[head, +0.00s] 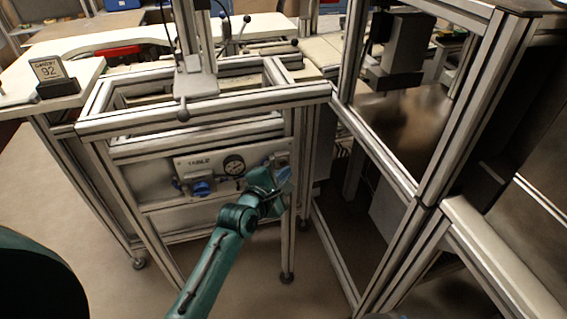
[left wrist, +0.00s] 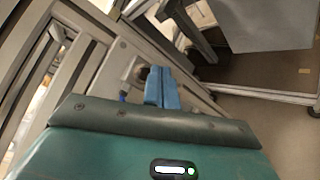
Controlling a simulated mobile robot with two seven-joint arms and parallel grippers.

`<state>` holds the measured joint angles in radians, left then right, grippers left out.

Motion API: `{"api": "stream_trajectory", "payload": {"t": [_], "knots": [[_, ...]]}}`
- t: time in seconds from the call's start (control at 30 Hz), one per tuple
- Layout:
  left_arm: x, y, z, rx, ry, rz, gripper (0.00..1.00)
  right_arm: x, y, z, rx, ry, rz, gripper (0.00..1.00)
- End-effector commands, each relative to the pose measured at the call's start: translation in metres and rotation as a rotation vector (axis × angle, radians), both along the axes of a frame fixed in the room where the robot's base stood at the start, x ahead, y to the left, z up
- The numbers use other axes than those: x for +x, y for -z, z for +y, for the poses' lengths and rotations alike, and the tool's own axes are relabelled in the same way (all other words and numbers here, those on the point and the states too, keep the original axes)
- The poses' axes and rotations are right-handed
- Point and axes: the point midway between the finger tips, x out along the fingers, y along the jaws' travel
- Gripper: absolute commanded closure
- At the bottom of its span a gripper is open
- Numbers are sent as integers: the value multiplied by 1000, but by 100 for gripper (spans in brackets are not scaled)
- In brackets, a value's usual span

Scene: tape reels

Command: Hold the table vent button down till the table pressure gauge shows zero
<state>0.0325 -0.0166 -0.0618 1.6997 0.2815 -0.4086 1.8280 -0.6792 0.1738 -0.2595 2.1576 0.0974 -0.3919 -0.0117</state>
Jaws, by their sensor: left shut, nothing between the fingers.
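The grey panel (head: 185,163) marked TABLE is on the front of the metal frame. The round pressure gauge (head: 234,165) is on it, with a dark face; its needle is too small to read. A blue knob (head: 201,188) sits below left of the gauge. My left gripper (head: 285,177) is at the panel's right end, its blue fingers shut and empty. In the left wrist view the shut fingertips (left wrist: 160,87) point at the panel beside a round metal fitting (left wrist: 134,70). I cannot make out the vent button; the gripper may hide it. Contact cannot be told.
A metal profile frame (head: 205,105) surrounds the panel. A taller frame (head: 470,95) stands close on the right. A white table (head: 75,88) at left carries a sign reading 92 (head: 48,70). The floor in front is clear.

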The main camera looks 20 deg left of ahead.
Motion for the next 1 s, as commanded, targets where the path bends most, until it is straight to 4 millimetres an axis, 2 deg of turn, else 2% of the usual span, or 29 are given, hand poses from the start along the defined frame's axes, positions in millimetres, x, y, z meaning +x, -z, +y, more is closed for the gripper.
{"api": "stream_trajectory", "payload": {"t": [1.0], "knots": [[9,0,6,0,-1,-1,100,0,-4,0,0,1,-1,64]]}}
